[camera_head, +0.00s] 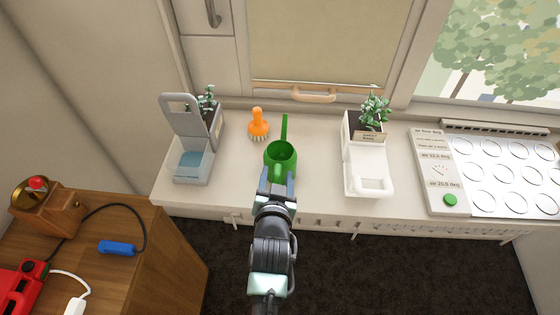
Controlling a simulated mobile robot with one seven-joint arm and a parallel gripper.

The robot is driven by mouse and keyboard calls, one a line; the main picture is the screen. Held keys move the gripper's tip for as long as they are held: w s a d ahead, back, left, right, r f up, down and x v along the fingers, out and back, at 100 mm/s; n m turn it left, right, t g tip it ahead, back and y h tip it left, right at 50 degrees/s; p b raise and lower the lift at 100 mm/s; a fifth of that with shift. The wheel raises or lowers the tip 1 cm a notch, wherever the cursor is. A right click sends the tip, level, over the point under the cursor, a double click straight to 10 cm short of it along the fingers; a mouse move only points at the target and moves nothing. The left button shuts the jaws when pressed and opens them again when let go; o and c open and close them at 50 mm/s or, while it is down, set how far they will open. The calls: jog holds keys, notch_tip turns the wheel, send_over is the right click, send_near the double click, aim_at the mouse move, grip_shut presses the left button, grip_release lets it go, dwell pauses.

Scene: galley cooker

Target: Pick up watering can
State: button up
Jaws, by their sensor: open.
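A green watering can (282,152) stands on the white counter, with its thin spout pointing away toward the wall. Its handle is on the near side. My gripper (276,181) is open at the near side of the can, around or just above the handle. The fingers overlap the handle in this view, so I cannot tell whether they touch it.
An orange brush (258,124) stands just left of the can's spout. A grey planter with a water tray (190,165) is at left, and a white planter (367,170) at right. The cooker panel (437,170) is farther right. A wooden cabinet (150,255) stands at lower left.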

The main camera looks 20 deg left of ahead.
grip_shut()
jog(key=shift+r, duration=0.15)
dwell(1.1)
